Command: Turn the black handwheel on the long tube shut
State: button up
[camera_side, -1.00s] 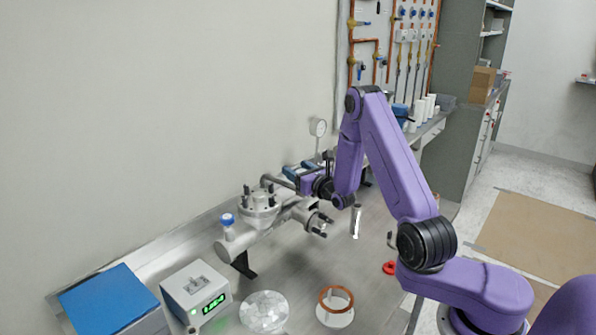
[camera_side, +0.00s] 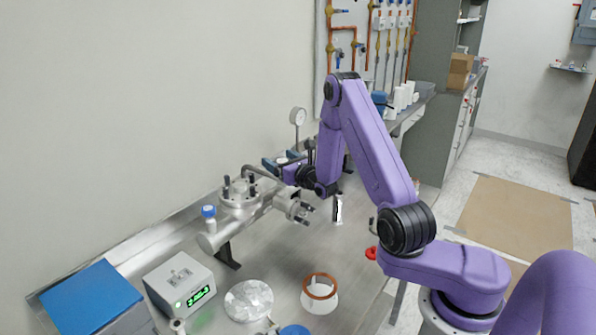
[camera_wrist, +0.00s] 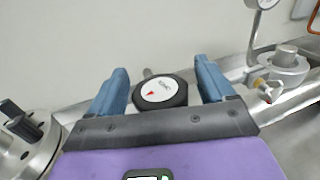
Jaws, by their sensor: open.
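The black handwheel (camera_wrist: 160,92) shows in the wrist view, with a round white label and a red arrow mark on its face. My gripper (camera_wrist: 162,78) is open, with one blue finger to the left of the handwheel and one to the right. A gap shows on each side, so neither finger appears to touch it. In the side view my gripper (camera_side: 280,163) is at the back of the long grey metal tube (camera_side: 222,236), near the wall.
A bolted flange (camera_side: 240,190) and a blue-capped fitting (camera_side: 209,216) stand on the tube. A round gauge (camera_side: 297,117) rises behind my gripper. A display box (camera_side: 180,283), a blue-topped box (camera_side: 92,298) and a copper-coloured ring (camera_side: 320,286) are at the front. Bench between is partly clear.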

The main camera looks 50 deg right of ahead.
jog(key=v, duration=1.6)
jog(key=shift+s, duration=0.35)
